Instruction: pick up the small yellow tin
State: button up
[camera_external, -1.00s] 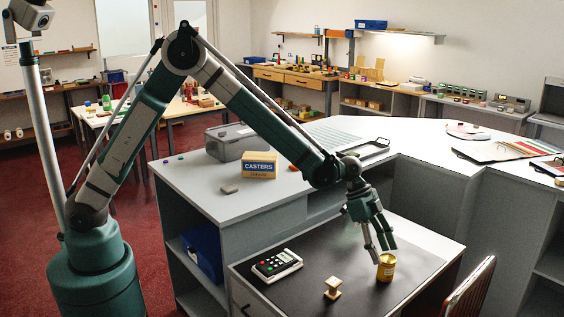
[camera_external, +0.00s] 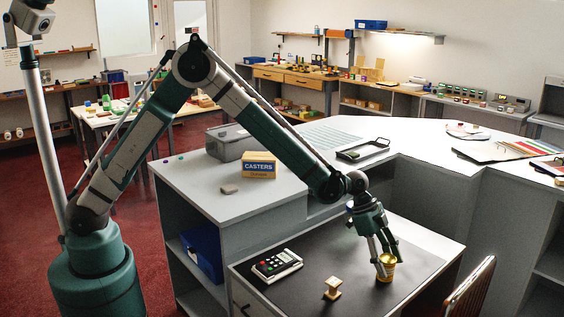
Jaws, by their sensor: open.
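The small yellow tin (camera_external: 386,272) stands upright on the dark mat (camera_external: 335,259) of the lower counter, near its right part. My gripper (camera_external: 388,266) points down at the tin, with its fingers apart. One finger shows at the tin's left side and the other at its upper right. The fingertips overlap the tin in the picture. I cannot tell whether they touch it.
A small beige spool-shaped block (camera_external: 332,288) stands left of the tin. A keypad device (camera_external: 277,264) lies farther left on the mat. A CASTERS box (camera_external: 259,166) and a grey case (camera_external: 230,141) stand on the higher counter. A chair (camera_external: 470,290) is at the front right.

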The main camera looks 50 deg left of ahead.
jog(key=c, duration=1.1)
jog(key=shift+r, duration=0.15)
jog(key=shift+r+p, duration=0.9)
jog(key=shift+r, duration=4)
